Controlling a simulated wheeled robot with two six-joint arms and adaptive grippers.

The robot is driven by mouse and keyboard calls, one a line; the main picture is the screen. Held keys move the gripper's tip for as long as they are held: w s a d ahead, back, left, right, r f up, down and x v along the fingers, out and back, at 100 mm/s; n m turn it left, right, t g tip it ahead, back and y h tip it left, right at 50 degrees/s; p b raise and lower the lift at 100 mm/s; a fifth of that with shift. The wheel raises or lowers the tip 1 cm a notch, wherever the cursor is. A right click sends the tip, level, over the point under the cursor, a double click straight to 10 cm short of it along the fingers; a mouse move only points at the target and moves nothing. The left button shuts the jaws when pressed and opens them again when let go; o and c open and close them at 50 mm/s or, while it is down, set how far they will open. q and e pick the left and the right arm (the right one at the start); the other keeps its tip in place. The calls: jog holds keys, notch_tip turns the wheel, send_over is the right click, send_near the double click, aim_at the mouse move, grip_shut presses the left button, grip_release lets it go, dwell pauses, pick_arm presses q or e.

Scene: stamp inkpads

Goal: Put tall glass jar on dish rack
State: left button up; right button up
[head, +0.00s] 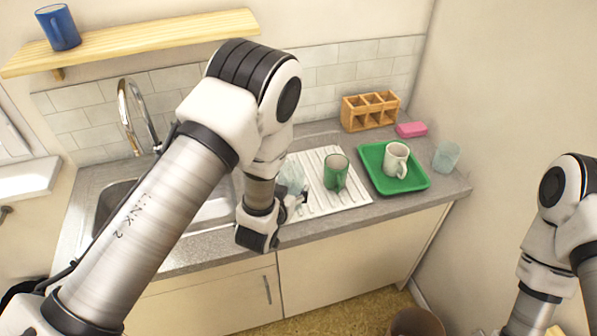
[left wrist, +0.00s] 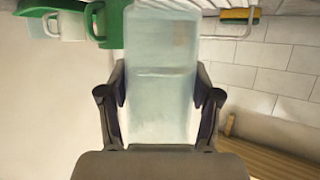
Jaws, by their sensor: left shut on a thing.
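My left gripper (head: 295,198) is shut on the tall glass jar, a pale blue-green see-through jar (head: 291,174). In the left wrist view the jar (left wrist: 160,70) stands between the two fingers (left wrist: 160,108). The white ridged dish rack (head: 322,204) lies on the counter right of the sink, and the jar shows at its left side. I cannot tell whether the jar touches it. A green mug (head: 335,173) stands on the rack, right of the jar. My right arm shows at the right edge, but its gripper is out of view.
A green tray (head: 417,184) with a white mug (head: 396,160) lies right of the rack. Another pale glass (head: 446,155) stands at the counter's right end. A wooden organizer (head: 369,110) and pink sponge (head: 411,129) are behind. A shelf (head: 150,38) holds a blue mug (head: 58,28).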

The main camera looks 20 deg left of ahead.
pick_arm(q)
jog(key=w+a, duration=0.1)
jog(key=w, duration=0.2)
jog(key=w+a+b, duration=0.1)
jog(key=w, duration=0.2)
jog(key=w+a+f+b, duration=0.1)
jog(key=w, duration=0.3)
jog(key=shift+w+a+f, duration=0.1)
jog(key=shift+a, duration=0.1)
jog(key=shift+w+f, duration=0.15)
jog(key=shift+w, duration=0.2)
notch_tip(320, 180, down, 3)
jog(key=shift+a+f+b, duration=0.15)
jog(key=shift+f+b, duration=0.05)
jog(key=shift+b, duration=1.05)
jog(key=shift+r, duration=0.1)
jog(key=shift+f, duration=0.2)
jog(key=o, duration=1.5)
jog(key=shift+o, duration=0.2)
